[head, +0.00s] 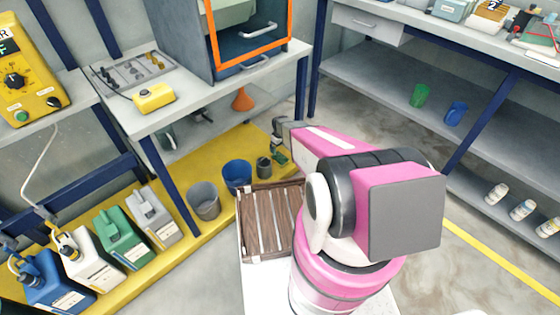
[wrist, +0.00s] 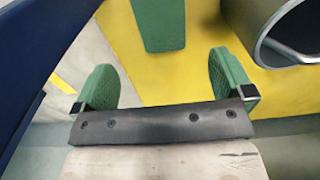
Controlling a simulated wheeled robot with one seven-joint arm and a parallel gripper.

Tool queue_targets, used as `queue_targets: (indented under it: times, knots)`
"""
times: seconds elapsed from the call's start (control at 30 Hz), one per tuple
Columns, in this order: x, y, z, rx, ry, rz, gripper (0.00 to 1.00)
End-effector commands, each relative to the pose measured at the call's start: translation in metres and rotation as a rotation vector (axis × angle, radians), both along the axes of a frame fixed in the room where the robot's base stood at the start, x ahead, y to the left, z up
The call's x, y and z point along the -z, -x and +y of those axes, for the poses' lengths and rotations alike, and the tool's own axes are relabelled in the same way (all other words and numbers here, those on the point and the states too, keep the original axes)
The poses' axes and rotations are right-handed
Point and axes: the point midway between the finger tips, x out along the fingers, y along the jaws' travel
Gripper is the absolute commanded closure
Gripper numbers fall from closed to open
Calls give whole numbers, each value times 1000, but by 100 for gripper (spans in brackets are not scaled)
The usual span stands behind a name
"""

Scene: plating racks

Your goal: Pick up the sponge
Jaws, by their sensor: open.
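A green rectangular block, which looks like the sponge (wrist: 160,22), lies on the yellow surface in the wrist view, and its top is cut off by the picture edge. My gripper (wrist: 166,84) has two green fingers spread wide apart, with nothing between them. The block is ahead of the fingers, between their lines and slightly left of the middle. In the head view my gripper (head: 279,150) reaches down over the yellow platform. The small green patch there may be the sponge or my fingers; I cannot tell.
A grey metal pot (head: 263,167) stands on the yellow platform (head: 218,160); a metal rim (wrist: 268,48) is close beside the right finger. A blue bucket (head: 237,176) and grey bucket (head: 204,200) stand left. An orange funnel (head: 243,101) is behind. A blue post (wrist: 38,50) is left.

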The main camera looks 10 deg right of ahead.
Motion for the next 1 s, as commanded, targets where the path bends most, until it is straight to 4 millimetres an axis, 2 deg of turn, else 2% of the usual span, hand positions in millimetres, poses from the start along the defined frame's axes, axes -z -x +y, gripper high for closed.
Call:
queue_targets:
  times: [0.3, 0.57, 0.8, 1.0]
  knots:
    - [44, 0, 0, 1, 1, 1, 1]
    - [61, 2, 0, 2, 0, 1, 1]
    - [95, 3, 0, 2, 0, 1, 1]
    - [102, 4, 0, 2, 0, 0, 1]
